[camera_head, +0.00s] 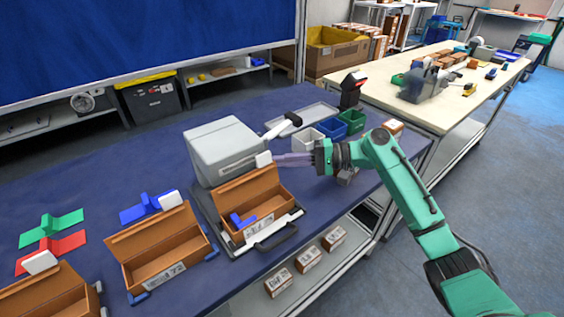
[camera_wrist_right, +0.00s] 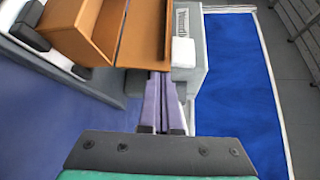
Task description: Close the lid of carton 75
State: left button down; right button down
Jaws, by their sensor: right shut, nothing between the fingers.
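An open brown carton (camera_head: 262,211) stands nearest my right gripper, with its lid (camera_head: 246,186) raised at the back and a blue piece (camera_head: 240,221) inside. Its label is too small to read, so I cannot tell if it is carton 75. My right gripper (camera_head: 274,160) is shut and empty, its purple fingers pointing left near the lid's upper right corner, next to a white block (camera_head: 263,159). The right wrist view shows the fingers (camera_wrist_right: 158,82) by the end of the lid (camera_wrist_right: 146,36), with the open carton (camera_wrist_right: 90,28) to the left. My left gripper is out of view.
A grey box-shaped machine (camera_head: 227,150) stands behind the carton. The carton sits on a pale tray (camera_head: 266,240) with a black handle. Another open carton (camera_head: 163,257) is to the left, and one more (camera_head: 50,295) at the lower left. Small bins (camera_head: 328,130) stand behind my right gripper.

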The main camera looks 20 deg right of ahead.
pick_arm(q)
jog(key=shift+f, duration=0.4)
